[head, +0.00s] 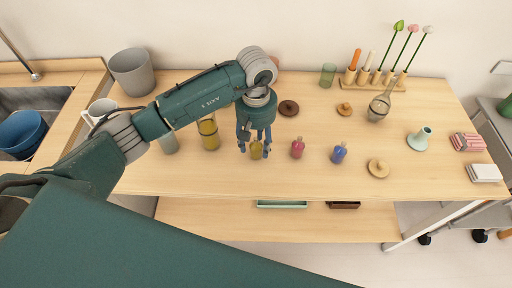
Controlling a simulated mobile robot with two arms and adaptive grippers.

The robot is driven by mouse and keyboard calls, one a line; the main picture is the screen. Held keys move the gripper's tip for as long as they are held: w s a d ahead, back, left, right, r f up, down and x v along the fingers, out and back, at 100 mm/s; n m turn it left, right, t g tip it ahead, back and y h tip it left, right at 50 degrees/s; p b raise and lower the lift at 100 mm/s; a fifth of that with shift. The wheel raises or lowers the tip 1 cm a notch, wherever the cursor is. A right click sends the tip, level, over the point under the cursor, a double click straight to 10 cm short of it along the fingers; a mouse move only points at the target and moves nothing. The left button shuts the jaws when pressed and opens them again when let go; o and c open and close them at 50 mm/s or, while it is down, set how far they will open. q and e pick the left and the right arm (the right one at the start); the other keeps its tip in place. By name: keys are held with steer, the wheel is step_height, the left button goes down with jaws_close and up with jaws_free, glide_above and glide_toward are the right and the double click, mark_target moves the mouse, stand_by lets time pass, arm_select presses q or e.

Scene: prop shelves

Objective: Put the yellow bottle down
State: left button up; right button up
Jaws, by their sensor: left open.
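The small yellow bottle (256,151) stands upright on the wooden table top, near its middle. My left gripper (255,148) comes down from above, with its blue fingers open on either side of the bottle. The bottle's top is partly hidden by the gripper. I cannot tell whether a finger touches it. My right gripper does not show.
A red bottle (298,147) and a blue bottle (339,152) stand to the right of the yellow one. A larger yellow container (209,134) stands to the left. A round wooden lid (378,168) lies further right. The table's front strip (300,185) is bare.

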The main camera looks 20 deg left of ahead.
arm_select(q)
step_height(320, 180, up, 10)
steer(key=b, duration=0.2)
steer(key=shift+f+b, duration=0.15)
steer(key=shift+b, duration=0.2)
